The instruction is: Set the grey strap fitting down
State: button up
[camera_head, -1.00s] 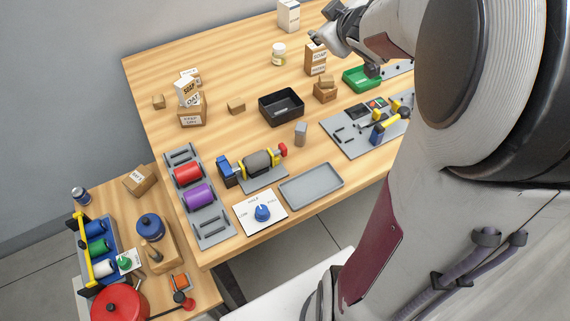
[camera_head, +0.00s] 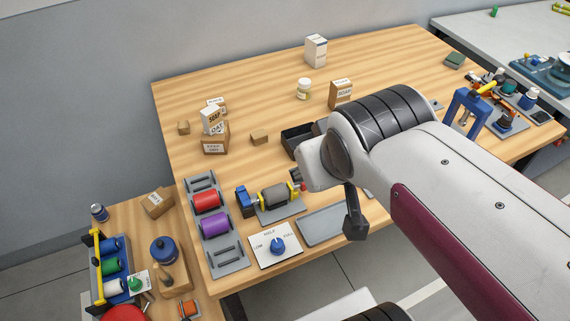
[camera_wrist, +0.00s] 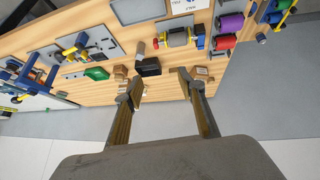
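A small grey block (camera_wrist: 140,48) stands on the table beside the black tray in the wrist view. It may be the grey strap fitting, but its shape is too small to be sure; my arm hides its place in the head view. A grey roll (camera_head: 275,197) sits in a blue and yellow holder, also seen in the wrist view (camera_wrist: 178,38). My gripper (camera_wrist: 160,88) is open, its two fingers apart with nothing visible between them. The fingers point toward the table, overlapping its edge in the picture. In the head view my arm hides the fingers.
A black tray (camera_head: 292,141) is partly behind my arm. A flat grey tray (camera_head: 322,226) lies at the table's front edge, beside the dial card (camera_head: 262,255). A rack (camera_head: 226,257) holds red and purple rolls. Cartons and a jar (camera_head: 304,89) stand farther back.

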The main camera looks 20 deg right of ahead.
jog(key=s+a+f+g+y, duration=0.1)
jog(key=s+a, duration=0.4)
jog(key=shift+f+y, duration=0.35)
jog(key=shift+y, duration=0.05)
dwell(0.8)
